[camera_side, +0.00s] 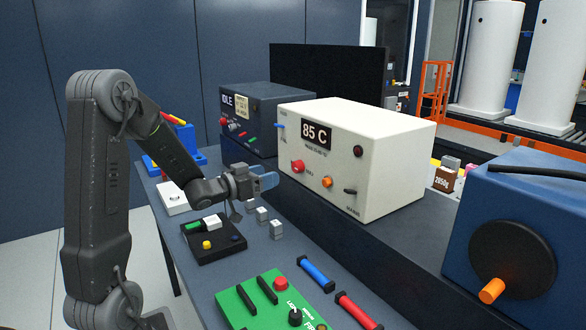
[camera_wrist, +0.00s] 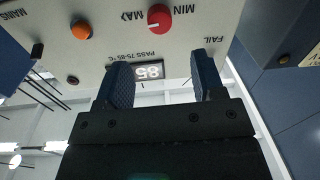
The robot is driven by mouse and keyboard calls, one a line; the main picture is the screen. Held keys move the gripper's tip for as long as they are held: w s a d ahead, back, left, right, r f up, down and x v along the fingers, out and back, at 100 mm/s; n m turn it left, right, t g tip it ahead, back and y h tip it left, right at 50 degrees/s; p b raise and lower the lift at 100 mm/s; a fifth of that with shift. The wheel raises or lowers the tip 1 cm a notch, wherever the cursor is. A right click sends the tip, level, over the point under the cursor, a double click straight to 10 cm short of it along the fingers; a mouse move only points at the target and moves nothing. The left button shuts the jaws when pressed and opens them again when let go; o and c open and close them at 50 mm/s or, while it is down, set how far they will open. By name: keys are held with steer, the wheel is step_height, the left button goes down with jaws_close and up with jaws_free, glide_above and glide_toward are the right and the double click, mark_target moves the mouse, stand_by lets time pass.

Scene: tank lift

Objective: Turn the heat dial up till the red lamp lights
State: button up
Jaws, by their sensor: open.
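The round lamp (camera_side: 358,152) right of the display is dark red and looks unlit. My gripper (camera_side: 265,181) is open and empty, in front of the box and left of the dial. In the wrist view its blue fingers (camera_wrist: 160,62) are apart, with the dial beyond their tips, untouched.
An orange knob (camera_side: 327,182) and a black mains switch (camera_side: 350,191) sit right of the dial. A blue lever (camera_side: 280,126) is at the box's left. A dark IDLE box (camera_side: 250,115) stands behind. Small grey blocks (camera_side: 262,214) lie on the bench below my gripper.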

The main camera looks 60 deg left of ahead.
mark_target(294, 167)
steer(key=w, duration=0.9)
steer(key=shift+w+a, duration=0.2)
steer(key=shift+a, duration=0.05)
